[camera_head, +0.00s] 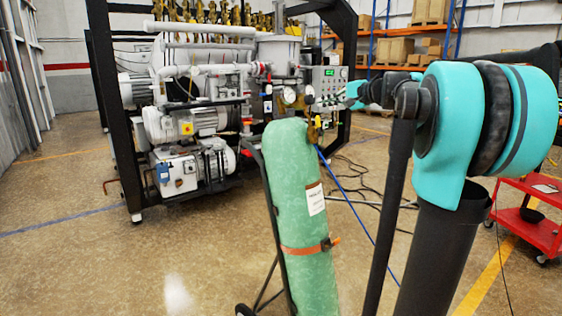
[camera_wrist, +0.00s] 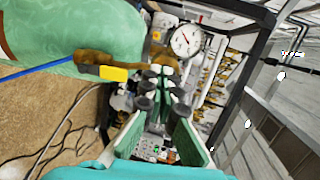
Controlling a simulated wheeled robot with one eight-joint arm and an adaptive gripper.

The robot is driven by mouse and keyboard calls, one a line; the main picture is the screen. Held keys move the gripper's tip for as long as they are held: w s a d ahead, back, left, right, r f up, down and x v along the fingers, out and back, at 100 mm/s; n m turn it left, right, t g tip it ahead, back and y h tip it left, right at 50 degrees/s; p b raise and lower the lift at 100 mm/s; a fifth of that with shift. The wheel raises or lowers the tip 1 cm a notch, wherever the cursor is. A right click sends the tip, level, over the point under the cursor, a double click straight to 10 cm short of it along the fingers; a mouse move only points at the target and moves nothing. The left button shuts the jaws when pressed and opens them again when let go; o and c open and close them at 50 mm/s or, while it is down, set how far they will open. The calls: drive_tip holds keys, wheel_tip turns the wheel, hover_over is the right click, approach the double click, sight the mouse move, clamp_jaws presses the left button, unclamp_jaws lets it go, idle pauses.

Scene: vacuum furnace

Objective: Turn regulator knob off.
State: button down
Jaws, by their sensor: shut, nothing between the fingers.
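The regulator sits at the top of the green gas cylinder (camera_head: 295,195). In the head view its round gauge (camera_head: 289,95) and brass valve (camera_head: 312,131) show. In the wrist view I see the brass fitting (camera_wrist: 100,58) with a yellow tag (camera_wrist: 114,74) and the white-faced gauge (camera_wrist: 187,40). My gripper (camera_wrist: 161,72) is shut and empty, its fingertips together in front of brass parts just below the gauge. I cannot tell whether they touch. The knob itself is not clearly visible. In the head view my gripper (camera_head: 337,98) is small, right of the gauges.
The vacuum furnace rig (camera_head: 195,120) with pumps and a black frame stands behind the cylinder. A blue hose (camera_head: 345,190) runs down from the valve to the floor. A red cart (camera_head: 530,215) stands at the right. Open floor lies at the left front.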

drive_tip(key=w+a+r, duration=0.1)
drive_tip(key=w+a, duration=0.3)
drive_tip(key=w, duration=0.1)
drive_tip(key=shift+a+r, duration=0.15)
drive_tip(key=shift+r, duration=0.15)
idle(0.4)
drive_tip(key=shift+s+d+f, duration=0.1)
drive_tip(key=shift+d+f, duration=0.05)
drive_tip(key=shift+f, duration=0.5)
drive_tip(key=shift+s+d+f, duration=0.1)
drive_tip(key=shift+f, duration=0.55)
idle(0.6)
drive_tip(key=v, duration=0.6)
drive_tip(key=shift+s+a, duration=0.25)
drive_tip(key=shift+s, duration=0.05)
idle(0.3)
